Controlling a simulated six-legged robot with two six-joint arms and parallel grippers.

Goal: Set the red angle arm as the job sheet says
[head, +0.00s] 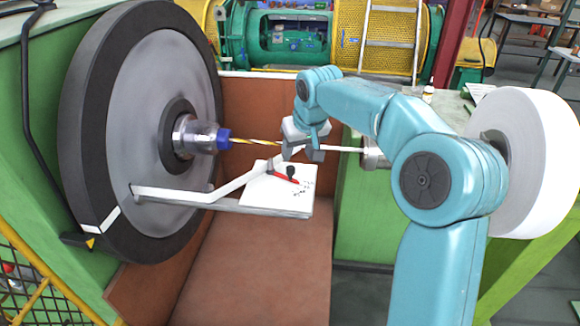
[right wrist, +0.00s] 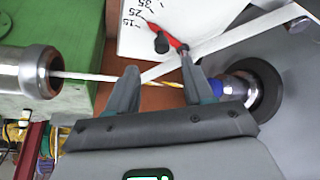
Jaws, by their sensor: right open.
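The red angle arm (head: 285,177) lies on a white scale plate (head: 262,194) beside the big wheel, with a black knob (head: 291,171) near it. In the right wrist view the red arm (right wrist: 170,36) points toward printed marks that read about 15, 25 and 35; its exact reading is unclear. My right gripper (head: 302,153) is open, just above and behind the plate. In the right wrist view its fingers (right wrist: 158,80) are on either side of the twisted yellow and white strand (right wrist: 172,84); contact cannot be told. My left gripper is out of view. No job sheet is recognisable.
A large dark-rimmed wheel (head: 170,70) with a blue nozzle (head: 223,138) stands left. A metal bracket (head: 230,205) supports the plate. A white reel (head: 540,160) is at right. The brown trough floor (head: 255,270) is clear.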

